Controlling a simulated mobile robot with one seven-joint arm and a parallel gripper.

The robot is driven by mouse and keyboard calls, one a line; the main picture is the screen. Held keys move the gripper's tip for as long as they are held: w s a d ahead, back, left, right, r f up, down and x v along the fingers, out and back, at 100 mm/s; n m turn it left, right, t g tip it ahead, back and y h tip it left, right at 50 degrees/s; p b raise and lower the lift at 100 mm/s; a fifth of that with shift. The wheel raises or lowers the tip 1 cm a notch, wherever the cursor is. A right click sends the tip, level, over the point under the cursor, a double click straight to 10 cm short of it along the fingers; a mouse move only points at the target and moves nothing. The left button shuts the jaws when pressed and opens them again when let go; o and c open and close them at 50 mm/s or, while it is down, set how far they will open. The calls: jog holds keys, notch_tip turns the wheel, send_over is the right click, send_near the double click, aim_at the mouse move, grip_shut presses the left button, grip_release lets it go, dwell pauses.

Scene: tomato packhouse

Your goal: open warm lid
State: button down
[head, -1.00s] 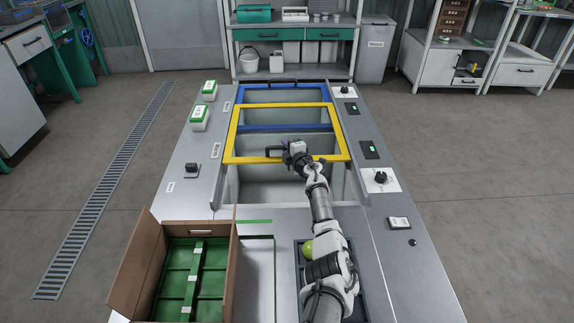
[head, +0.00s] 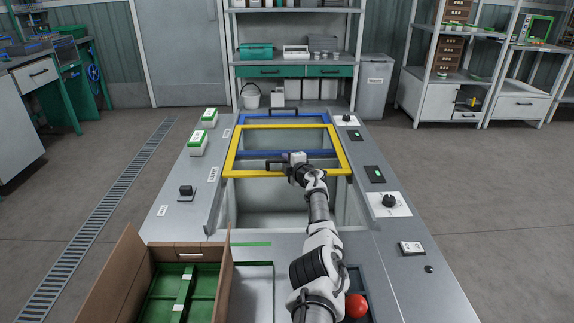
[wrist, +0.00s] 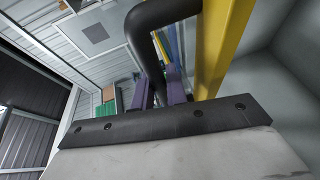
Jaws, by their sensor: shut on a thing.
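The yellow-framed lid (head: 232,150) lies flat over the far part of the chest, overlapping the blue-framed lid (head: 262,117). A black bar handle (head: 272,164) stands at the yellow lid's near edge. My gripper (head: 294,162) is at that handle and shut on it. In the wrist view the black handle (wrist: 140,30) runs down between the purple fingers of my gripper (wrist: 160,92), beside the yellow frame (wrist: 215,45). The fingertips are partly hidden by the handle and my gripper's body. The near part of the chest well (head: 270,195) is uncovered.
Control knobs sit on the right deck (head: 388,202), and white-and-green boxes (head: 197,142) on the left. A cardboard box (head: 132,268) with green contents stands at the near left. A red tomato (head: 355,305) lies beside my arm. Shelving (head: 293,72) stands behind the chest.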

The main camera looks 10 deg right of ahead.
jog(key=shift+d, duration=0.1)
jog(key=c, duration=1.4)
grip_release()
jog(key=shift+s+r, duration=0.1)
jog(key=shift+s+d+r+p, duration=0.25)
jog(key=shift+s+p, duration=0.15)
jog(key=shift+p, duration=0.75)
jog(key=p+v, duration=0.1)
jog(key=p, duration=0.1)
jog(key=shift+s+a+r+p, duration=0.1)
jog(key=shift+s+p, duration=0.15)
jog(key=shift+p, duration=0.05)
jog(key=p+v, duration=0.7)
jog(key=v, duration=0.4)
jog(key=shift+s, duration=0.15)
